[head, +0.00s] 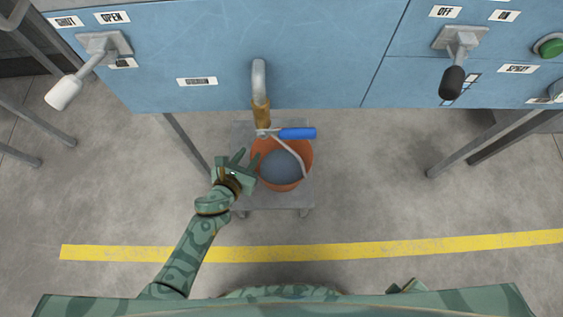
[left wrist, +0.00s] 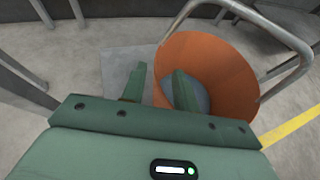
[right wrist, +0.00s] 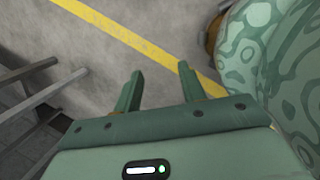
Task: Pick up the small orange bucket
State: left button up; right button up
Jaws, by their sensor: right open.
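The small orange bucket (head: 304,158) stands under the pipe in the head view, with grey inside it and its thin metal handle raised to one side. It also shows in the left wrist view (left wrist: 225,70). My left gripper (head: 246,160) is at the bucket's left rim. In the left wrist view its fingers (left wrist: 160,78) are apart, one outside the bucket and one over its opening; the rim passes between them. I cannot tell whether either finger touches the wall. My right gripper (right wrist: 158,80) is open and empty above the floor.
The bucket stands on a small grey stand (head: 293,198). A pipe with a brass valve (head: 262,115) and blue lever (head: 298,133) hangs above it from the blue machine (head: 320,60). Metal legs stand either side. A yellow line (head: 340,248) crosses the clear floor in front.

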aim_at(254, 149)
pick_arm(q)
jog(key=b+x, duration=0.1)
jog(key=x, duration=0.2)
jog(key=shift+w+d+f, duration=0.15)
jog(key=shift+w+f, duration=0.05)
jog(key=shift+f, duration=0.2)
jog(key=shift+w+b, duration=0.15)
jog(key=shift+b, duration=0.15)
jog(key=shift+r, duration=0.1)
pick_arm(e)
jog(key=shift+t, duration=0.6)
jog(key=w+r, duration=0.1)
jog(key=w+a+r, duration=0.1)
jog(key=w, duration=0.1)
jog(key=shift+w+a, duration=0.15)
jog(key=shift+a, duration=0.05)
pick_arm(q)
grip_shut()
